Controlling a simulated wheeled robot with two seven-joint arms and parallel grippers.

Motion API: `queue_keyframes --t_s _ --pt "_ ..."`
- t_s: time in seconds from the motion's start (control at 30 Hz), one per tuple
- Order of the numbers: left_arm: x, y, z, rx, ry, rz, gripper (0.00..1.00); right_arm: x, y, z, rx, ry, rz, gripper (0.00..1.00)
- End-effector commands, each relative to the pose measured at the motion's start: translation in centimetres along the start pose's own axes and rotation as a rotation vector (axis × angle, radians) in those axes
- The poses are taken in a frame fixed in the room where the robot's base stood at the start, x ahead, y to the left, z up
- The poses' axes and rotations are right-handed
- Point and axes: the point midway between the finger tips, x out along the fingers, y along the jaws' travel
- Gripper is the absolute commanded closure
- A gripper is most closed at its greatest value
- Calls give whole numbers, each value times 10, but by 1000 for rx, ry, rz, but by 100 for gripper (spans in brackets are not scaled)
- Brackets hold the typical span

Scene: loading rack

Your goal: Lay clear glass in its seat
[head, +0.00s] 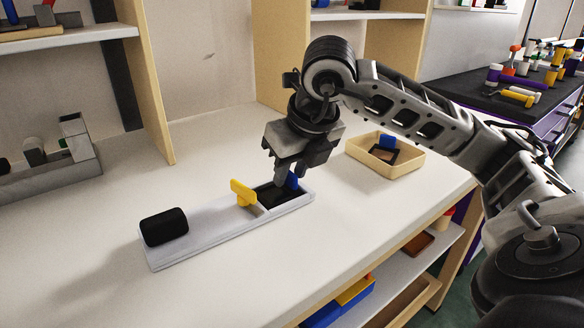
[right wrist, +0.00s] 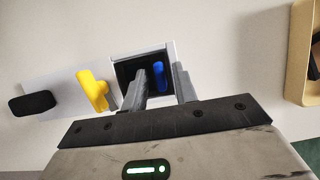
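A long pale tray (head: 205,232) lies on the white worktop. Its right end has a dark square recess (right wrist: 125,73), where a blue upright tab (head: 293,181) stands; the tab also shows in the right wrist view (right wrist: 160,74). I cannot make out a clear glass surface; whether the tab belongs to it, I cannot tell. My right gripper (head: 289,178) points down over the recess. Its fingers (right wrist: 162,82) are apart, on either side of the blue tab, with a gap showing. A yellow upright tab (head: 243,192) stands beside the recess. My left gripper is not in view.
A black block (head: 164,227) sits on the tray's left end. A tan bin (head: 413,162) at the right holds a blue-tabbed dark frame (head: 385,150). A grey holder (head: 80,157) stands at the left. The worktop in front of the tray is clear.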

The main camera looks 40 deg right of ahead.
Motion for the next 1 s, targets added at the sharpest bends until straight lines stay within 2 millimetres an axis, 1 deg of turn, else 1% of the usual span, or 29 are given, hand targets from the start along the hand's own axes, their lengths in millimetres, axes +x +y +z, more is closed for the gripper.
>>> queue_keyframes --t_s 0.3,0.37,0.47,0.57,0.8,0.87,0.9,1.0 --pt "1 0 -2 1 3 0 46 -1 0 0 0 0 0 65" --pt "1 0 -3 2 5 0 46 -4 0 0 0 0 0 65" --pt "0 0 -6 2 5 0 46 -16 0 1 0 -4 0 65" --pt "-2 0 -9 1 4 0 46 -37 0 2 0 -7 1 65" --pt "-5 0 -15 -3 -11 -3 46 -98 0 3 0 -8 2 65" --pt "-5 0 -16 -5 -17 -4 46 -112 0 2 -1 -7 1 65" --pt "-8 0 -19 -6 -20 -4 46 -122 0 3 0 -6 -1 65" --pt "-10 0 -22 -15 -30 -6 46 -140 0 2 -1 -4 -1 65"
